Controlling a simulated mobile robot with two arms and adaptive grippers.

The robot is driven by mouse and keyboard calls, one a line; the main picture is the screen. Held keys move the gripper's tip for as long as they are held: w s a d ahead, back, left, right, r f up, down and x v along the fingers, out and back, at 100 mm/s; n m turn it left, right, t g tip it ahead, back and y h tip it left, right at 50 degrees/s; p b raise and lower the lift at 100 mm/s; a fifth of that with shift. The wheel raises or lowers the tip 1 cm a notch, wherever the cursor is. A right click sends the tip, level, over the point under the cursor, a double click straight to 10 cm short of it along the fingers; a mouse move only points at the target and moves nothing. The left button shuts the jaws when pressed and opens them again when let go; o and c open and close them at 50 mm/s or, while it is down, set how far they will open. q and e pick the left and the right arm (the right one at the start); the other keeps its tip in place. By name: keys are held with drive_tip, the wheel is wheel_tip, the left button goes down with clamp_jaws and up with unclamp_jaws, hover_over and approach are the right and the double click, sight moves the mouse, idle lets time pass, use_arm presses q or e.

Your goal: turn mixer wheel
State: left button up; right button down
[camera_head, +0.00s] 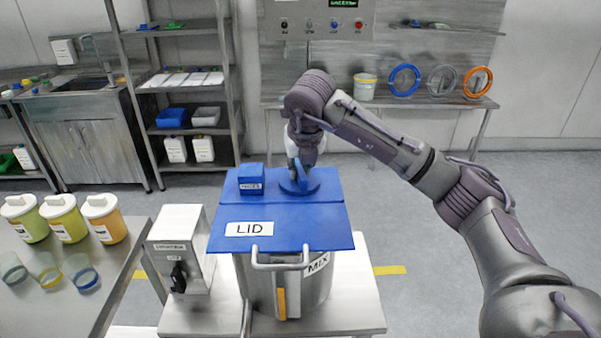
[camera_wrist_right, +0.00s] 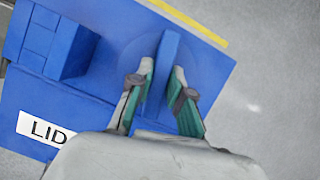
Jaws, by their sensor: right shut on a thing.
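The blue mixer wheel (camera_head: 312,186) is a round disc with an upright bar, on the back part of the blue lid of the steel mixing pot. My right gripper (camera_head: 299,170) reaches down to it from above. In the right wrist view the wheel's bar (camera_wrist_right: 168,50) stands between the two green-padded fingers of this gripper (camera_wrist_right: 163,75), which is shut on it. The gripper covers part of the wheel in the head view. My left gripper is not in view.
The lid (camera_head: 320,226) carries a blue block (camera_head: 251,179) left of the wheel. A steel control box (camera_head: 181,245) stands left of the pot (camera_head: 312,290). Several lidded jars (camera_head: 63,217) stand on the left table. Shelves (camera_head: 190,85) and a back bench with colored rings (camera_head: 405,80) are behind.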

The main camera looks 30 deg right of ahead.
drive_tip(key=m+h, duration=0.1)
drive_tip(key=m, duration=0.1)
drive_tip(key=m+g+b, duration=0.1)
drive_tip(key=m, duration=0.2)
drive_tip(key=shift+w+a+h, duration=0.1)
drive_tip(key=shift+h, duration=0.3)
drive_tip(key=shift+r+m+g+h, duration=0.1)
drive_tip(key=shift+m+g+h, duration=0.4)
drive_tip(key=shift+m, duration=1.4)
drive_tip(key=c, duration=1.1)
unclamp_jaws()
drive_tip(key=v, duration=1.1)
drive_tip(key=shift+a+r, duration=0.2)
drive_tip(key=shift+r, duration=0.2)
